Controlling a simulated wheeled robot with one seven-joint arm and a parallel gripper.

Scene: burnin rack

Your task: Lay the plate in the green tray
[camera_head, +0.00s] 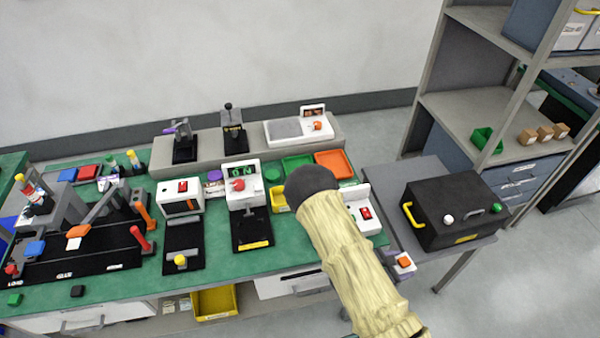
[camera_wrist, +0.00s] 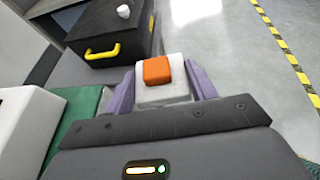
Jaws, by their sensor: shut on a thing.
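My gripper (camera_wrist: 162,84) is shut on a white piece (camera_wrist: 164,97) with an orange block on top, between its two purple fingers. I take this piece for the plate, though its full shape is partly hidden. In the head view the held piece (camera_head: 404,262) is off the bench's right front edge, beside my arm, with the gripper mostly hidden. The green tray (camera_head: 297,161) lies toward the back of the green bench, left of an orange tray (camera_head: 333,164). My arm hides part of its front.
A black box with a yellow handle (camera_head: 455,210) stands on a grey table to the right. A yellow tray (camera_head: 279,199) and a white device with a red button (camera_head: 363,213) flank my arm. Several fixtures crowd the bench's left. A green bin (camera_head: 487,139) sits on the shelf.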

